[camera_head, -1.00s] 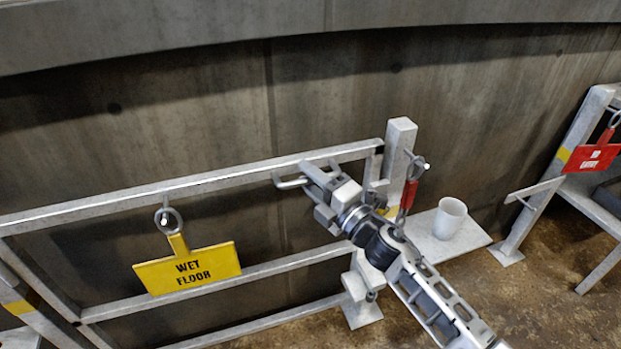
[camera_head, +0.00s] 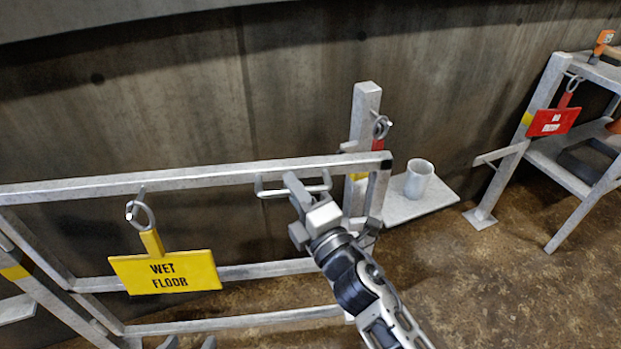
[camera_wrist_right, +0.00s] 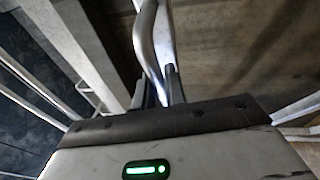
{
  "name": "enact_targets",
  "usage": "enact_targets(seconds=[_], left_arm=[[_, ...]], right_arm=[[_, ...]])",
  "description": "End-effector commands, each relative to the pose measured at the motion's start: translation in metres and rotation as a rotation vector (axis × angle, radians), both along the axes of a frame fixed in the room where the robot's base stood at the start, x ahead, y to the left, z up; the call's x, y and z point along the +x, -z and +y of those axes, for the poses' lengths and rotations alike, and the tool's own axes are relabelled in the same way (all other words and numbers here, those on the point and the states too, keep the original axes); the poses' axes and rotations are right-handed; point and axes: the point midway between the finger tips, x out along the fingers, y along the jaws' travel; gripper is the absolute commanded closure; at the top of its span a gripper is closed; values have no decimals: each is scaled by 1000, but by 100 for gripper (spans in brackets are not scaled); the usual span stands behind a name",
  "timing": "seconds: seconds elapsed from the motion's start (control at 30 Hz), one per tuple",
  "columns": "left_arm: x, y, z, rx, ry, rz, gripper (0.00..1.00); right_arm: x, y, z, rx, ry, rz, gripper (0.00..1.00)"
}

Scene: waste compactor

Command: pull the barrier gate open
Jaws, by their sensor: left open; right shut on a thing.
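The barrier gate (camera_head: 190,180) is a grey metal frame of rails, with its right end standing forward of the latch post (camera_head: 366,112). Its U-shaped pull handle (camera_head: 266,190) is on the top rail near that end. My right gripper (camera_head: 300,190) is shut on the handle; in the right wrist view the handle bar (camera_wrist_right: 150,40) runs down between the fingers. My left gripper (camera_head: 190,342) shows only as fingertips at the bottom edge, open and in front of the gate. A yellow WET FLOOR sign (camera_head: 166,272) hangs from the top rail by a ring.
A white cup (camera_head: 419,179) stands on a pale plate (camera_head: 440,203) beside the post. A ring with a red tag (camera_head: 380,130) hangs at the post. A grey frame with a red sign (camera_head: 552,121) stands at right. Brown floor is clear at lower right.

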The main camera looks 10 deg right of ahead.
Motion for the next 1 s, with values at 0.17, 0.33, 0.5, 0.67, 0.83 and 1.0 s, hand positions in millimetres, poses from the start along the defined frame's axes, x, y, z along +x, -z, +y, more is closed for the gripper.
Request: enact_targets(seconds=[0.17,0.33,0.5,0.67,0.83,1.0], left_arm=[[3,-2,-1,-1,2,-9,51],[5,-3,-1,-1,2,-15,51],[5,-3,0,2,2,-15,51],[5,-3,2,5,2,-16,51],[4,-1,2,5,2,-13,51],[3,9,1,1,4,-1,51]], right_arm=[[-3,0,5,1,0,1,100],[-2,0,4,1,1,1,100],[-2,0,2,0,3,1,66],[-2,-1,2,1,5,0,66],[-9,2,-1,1,5,1,66],[-37,10,-10,1,6,5,66]])
